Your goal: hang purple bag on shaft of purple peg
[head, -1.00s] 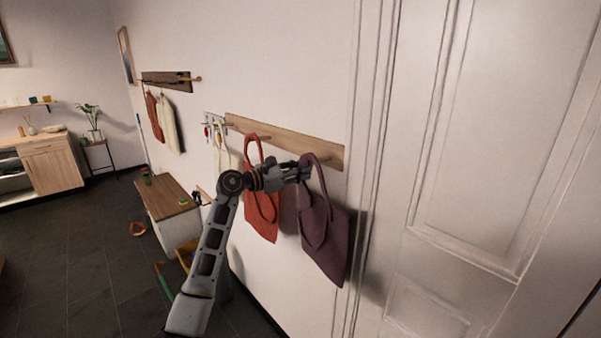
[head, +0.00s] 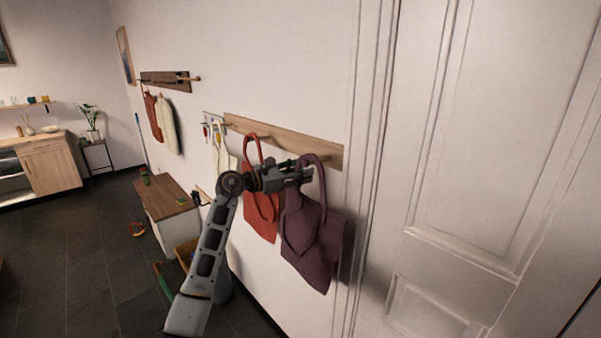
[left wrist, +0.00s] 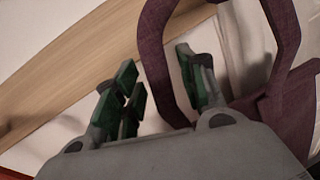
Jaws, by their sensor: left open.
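The purple bag (head: 312,245) hangs low in front of the wall, its handle loop rising to the right end of the wooden peg board (head: 285,143). My left gripper (head: 303,172) is open at the handle. In the left wrist view, one strand of the bag's handle (left wrist: 157,60) passes between the spread green-padded fingers of the left gripper (left wrist: 160,90). A short wooden stub shows beside the handle near the board's right end, but I cannot tell its colour mark or whether the handle rests around it. My right gripper is not in view.
A red-orange bag (head: 262,205) hangs just left of the purple bag, close behind my left arm. A cream bag (head: 222,150) hangs further left. A white door (head: 480,150) with its frame stands to the right. A low cabinet (head: 167,200) stands below on the left.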

